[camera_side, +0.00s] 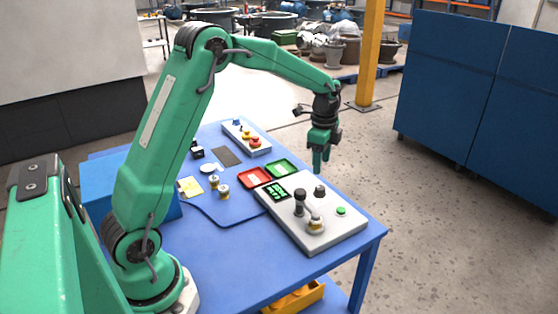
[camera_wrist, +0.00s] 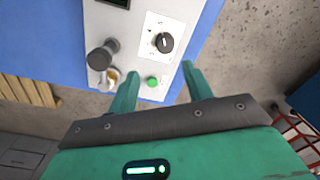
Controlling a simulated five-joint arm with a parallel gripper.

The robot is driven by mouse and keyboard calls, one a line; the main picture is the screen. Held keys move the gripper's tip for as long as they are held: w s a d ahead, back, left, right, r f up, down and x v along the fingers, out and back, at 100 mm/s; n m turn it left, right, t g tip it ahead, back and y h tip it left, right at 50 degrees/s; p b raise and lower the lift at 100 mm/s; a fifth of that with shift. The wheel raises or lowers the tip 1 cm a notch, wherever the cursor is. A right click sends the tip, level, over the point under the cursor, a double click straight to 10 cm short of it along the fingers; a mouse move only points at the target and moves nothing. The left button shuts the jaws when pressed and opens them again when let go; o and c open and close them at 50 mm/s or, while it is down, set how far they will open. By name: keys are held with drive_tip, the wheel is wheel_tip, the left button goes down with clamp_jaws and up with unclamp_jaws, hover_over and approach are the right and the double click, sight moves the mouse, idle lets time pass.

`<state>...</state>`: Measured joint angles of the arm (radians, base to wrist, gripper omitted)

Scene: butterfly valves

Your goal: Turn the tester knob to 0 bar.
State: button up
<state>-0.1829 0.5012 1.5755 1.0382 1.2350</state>
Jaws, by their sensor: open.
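The tester (camera_side: 345,228) is a light grey box on the front right of the blue table. Its black knob (camera_side: 320,190) is near the far edge; in the wrist view the knob (camera_wrist: 164,42) sits on a white dial plate, its marks too small to read. The green-lit display (camera_side: 278,192) is unreadable. A green button (camera_wrist: 152,82) sits near the knob. My gripper (camera_side: 319,165) is above the knob, apart from it. In the wrist view my gripper (camera_wrist: 160,71) is open and empty, with the knob beyond its fingertips.
A dark upright clamp (camera_side: 299,202) stands on the tester beside a brass valve (camera_side: 316,226). Red (camera_side: 255,177) and green (camera_side: 281,168) trays lie behind the tester. Two small valves (camera_side: 223,192) and a button box (camera_side: 246,138) are farther left and back.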

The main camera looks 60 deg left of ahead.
sight(320, 187)
drive_tip(key=shift+w+a+f+m, duration=0.2)
drive_tip(key=shift+w+f, duration=0.1)
drive_tip(key=shift+f, duration=0.25)
drive_tip(key=shift+w+a+f+m, duration=0.2)
drive_tip(key=shift+w+f, duration=0.05)
drive_tip(key=shift+f, duration=0.25)
drive_tip(key=shift+f, duration=3.9)
drive_tip(key=shift+c, duration=0.2)
drive_tip(key=c, duration=0.9)
